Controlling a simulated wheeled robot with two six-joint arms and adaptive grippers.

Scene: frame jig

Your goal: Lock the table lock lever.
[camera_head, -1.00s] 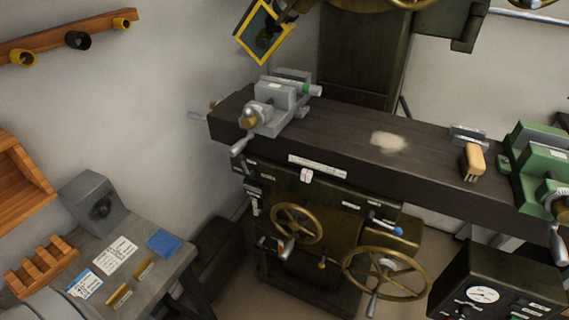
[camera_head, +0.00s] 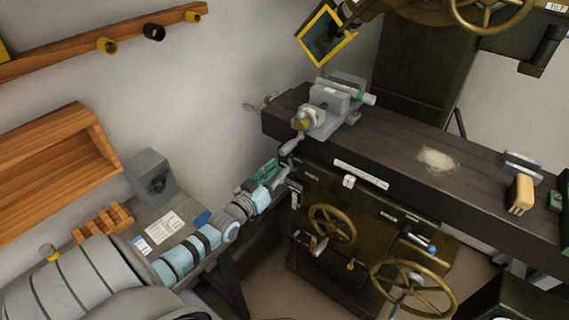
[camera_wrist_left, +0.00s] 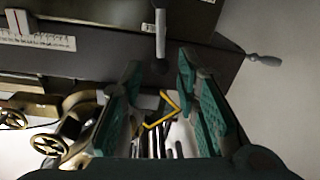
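My left gripper (camera_head: 275,174) is at the left end of the dark machine table, just below its front edge. In the left wrist view, where the scene appears upside down, the teal fingers of the left gripper (camera_wrist_left: 159,64) stand apart with nothing clamped between them. A short grey lever (camera_wrist_left: 160,32), which looks like the table lock lever, stands upright in the picture in front of the dark machine body, ahead of the gap between the fingertips. I cannot tell its exact distance. In the head view the gripper crowds that area. My right gripper is out of view.
The grey vise (camera_head: 330,105) sits on the machine table (camera_head: 390,150), its handle (camera_head: 292,144) hanging over the front edge near my gripper. Brass handwheels (camera_head: 334,224) are lower right. A side bench with a wooden rack (camera_head: 103,223) lies beneath my left arm.

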